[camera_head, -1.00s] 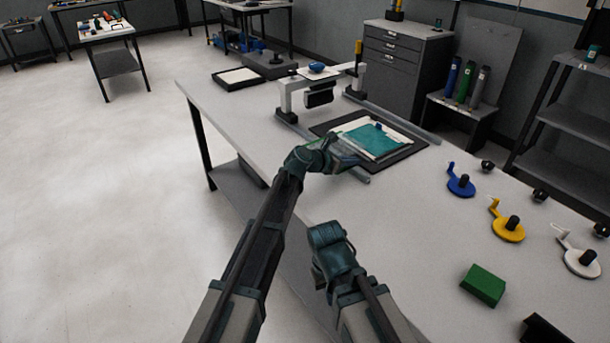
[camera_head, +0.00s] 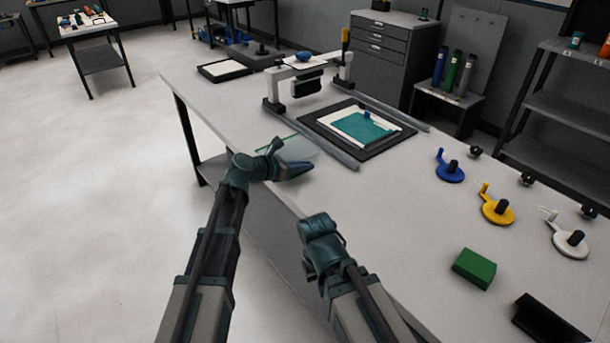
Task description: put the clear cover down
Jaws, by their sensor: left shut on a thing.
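The clear cover (camera_head: 304,147) is a faint see-through sheet with a green edge. My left gripper (camera_head: 284,158) is shut on it near the table's left edge, in front of the machine's near rail. I cannot tell whether the cover touches the table. The black mat (camera_head: 389,147) lies between the rails with a white sheet (camera_head: 333,122) and a teal piece (camera_head: 358,128) on it, now uncovered. My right gripper (camera_head: 318,268) hangs low near the table's front edge, apart from everything; its fingers are mostly hidden.
A white gantry (camera_head: 277,84) stands across the rails (camera_head: 345,158) at the back. Blue, yellow and white round-based tools (camera_head: 497,211) stand at the right. A green block (camera_head: 474,268) and a black holder (camera_head: 548,322) sit nearer. The table (camera_head: 390,218) is clear between.

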